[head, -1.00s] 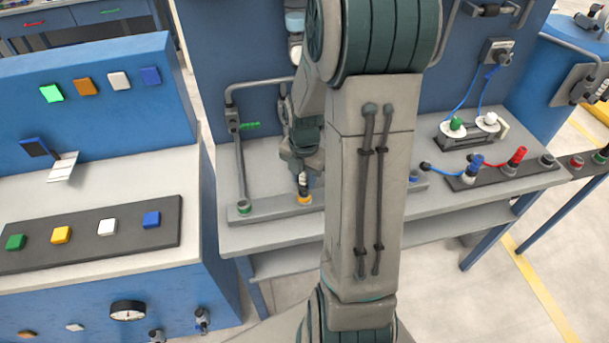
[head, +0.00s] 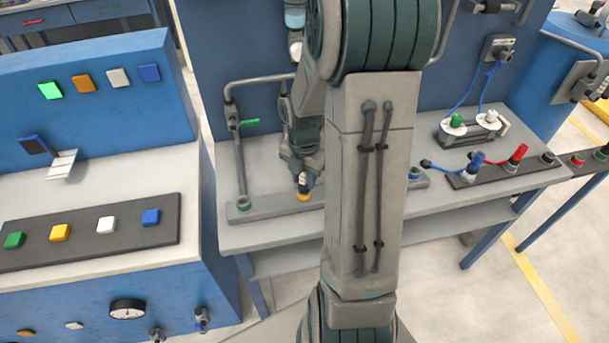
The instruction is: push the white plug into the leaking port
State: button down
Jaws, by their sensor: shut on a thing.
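My gripper (head: 302,175) points down over the grey port strip at the left of the bench, partly hidden by my own arm. It is shut on a small whitish piece (head: 303,186), which looks like the white plug. This piece stands roughly upright at the yellow-ringed port (head: 303,196). I cannot tell how deep it sits in the port. A green-ringed port (head: 243,203) is to the left and a blue-ringed port (head: 414,173) to the right. No leak can be made out.
A vertical pipe (head: 240,165) with a green-handled valve (head: 249,122) rises left of my gripper. On the right are a blue connector (head: 477,160), a red connector (head: 518,153) and a stand (head: 468,133). A blue console (head: 95,110) stands at left.

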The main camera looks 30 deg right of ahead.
jog(key=shift+f+b, duration=0.45)
jog(key=shift+f, duration=0.35)
jog(key=c, duration=1)
grip_release()
notch_tip(320, 180, up, 14)
jog(key=shift+f, duration=0.1)
jog(key=shift+s+a+r+m, duration=0.25)
jog(key=shift+a+m, duration=0.1)
jog(key=shift+m, duration=0.15)
jog(key=s+a+r+m+t, duration=0.1)
jog(key=s+a+m, duration=0.2)
jog(key=m, duration=0.4)
jog(key=s+a+r+m+t, duration=0.1)
jog(key=s+a+m, duration=0.3)
jog(key=m, duration=0.4)
jog(key=s+a+m+t, duration=0.1)
jog(key=s+a+m, duration=0.3)
jog(key=m, duration=0.3)
jog(key=shift+s+a+r+m, duration=0.15)
jog(key=shift+s+r+m, duration=0.25)
jog(key=shift+s, duration=0.15)
